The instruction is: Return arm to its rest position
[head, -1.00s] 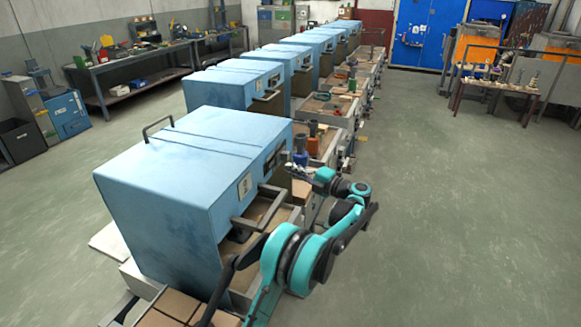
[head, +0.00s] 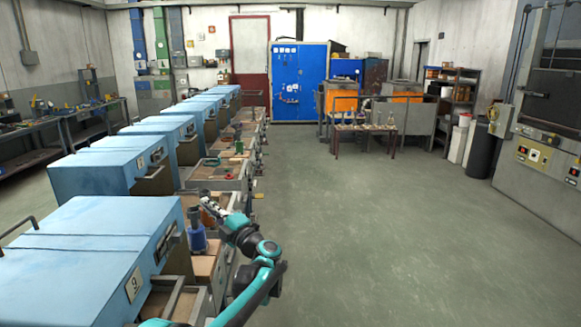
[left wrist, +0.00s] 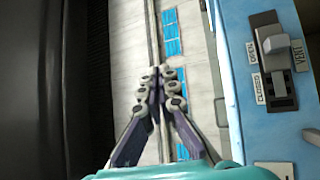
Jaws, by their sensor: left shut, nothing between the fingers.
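My left arm is teal and black and reaches in from the bottom of the head view. Its left gripper (head: 207,203) is beside the front of the nearest blue machine (head: 85,245), close to a blue-and-grey cylindrical part (head: 197,232). In the left wrist view the fingers of the left gripper (left wrist: 162,74) are together, with nothing between them. A blue panel (left wrist: 270,120) with a vent lever (left wrist: 278,62) marked open and closed stands to the right of the fingers there. My right gripper is in neither view.
A row of blue machines (head: 112,166) with trays in front runs back along the left. Open green-grey floor (head: 370,230) lies to the right. A small table (head: 362,130), a blue cabinet (head: 300,85) and a large grey machine (head: 548,180) stand farther off.

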